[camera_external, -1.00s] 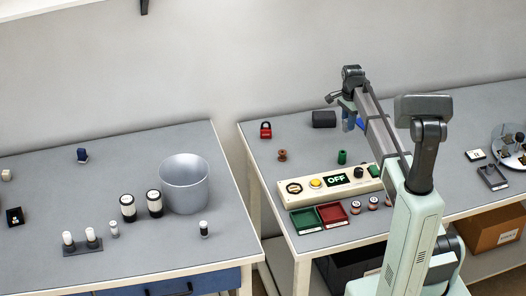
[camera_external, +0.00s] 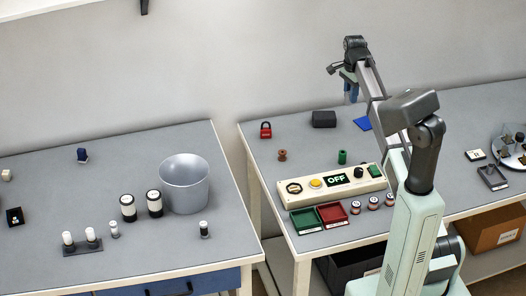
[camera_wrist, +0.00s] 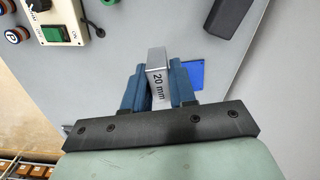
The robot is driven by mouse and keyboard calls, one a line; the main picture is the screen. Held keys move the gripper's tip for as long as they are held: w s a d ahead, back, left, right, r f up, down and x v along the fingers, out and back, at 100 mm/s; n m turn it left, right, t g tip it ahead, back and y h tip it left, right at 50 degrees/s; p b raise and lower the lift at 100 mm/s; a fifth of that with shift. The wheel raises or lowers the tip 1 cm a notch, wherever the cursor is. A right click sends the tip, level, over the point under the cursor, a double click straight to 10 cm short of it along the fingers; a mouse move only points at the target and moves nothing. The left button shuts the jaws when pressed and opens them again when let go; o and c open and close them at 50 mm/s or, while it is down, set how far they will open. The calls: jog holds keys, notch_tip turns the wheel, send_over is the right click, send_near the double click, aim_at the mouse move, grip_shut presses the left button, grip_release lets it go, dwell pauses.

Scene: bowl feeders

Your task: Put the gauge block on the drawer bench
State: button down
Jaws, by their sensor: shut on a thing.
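The gauge block (camera_wrist: 157,68) is a silver-grey block marked "20 mm" in the wrist view. My gripper (camera_wrist: 160,80) is shut on it, with a blue finger on each side. In the external view my gripper (camera_external: 351,96) hangs above the back of the right bench, and the block cannot be made out between the fingers. The drawer bench (camera_external: 120,170) is the left grey-topped table with blue drawers in front. My gripper is well to the right of it, across a gap.
A blue mat (camera_external: 363,123) and dark block (camera_external: 324,119) lie below my gripper. A control box (camera_external: 330,182) reads OFF. On the drawer bench stand a grey bucket (camera_external: 184,184), white-and-black cylinders (camera_external: 128,207) and small parts. Its back middle is clear.

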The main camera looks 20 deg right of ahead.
jog(key=s+a+n, duration=0.1)
jog(key=s+a, duration=0.3)
jog(key=a, duration=1.1)
jog(key=s+a+r, duration=0.1)
jog(key=s+a, duration=0.2)
jog(key=a, duration=1.1)
jog(key=s+a+n, duration=0.1)
jog(key=s+a, duration=0.3)
jog(key=a, duration=1.1)
jog(key=s+a+n, duration=0.1)
jog(key=s+a, duration=2.8)
jog(key=s, duration=0.2)
jog(key=shift+f, duration=7.4)
jog(key=shift+f, duration=0.1)
jog(key=c, duration=0.9)
grip_release()
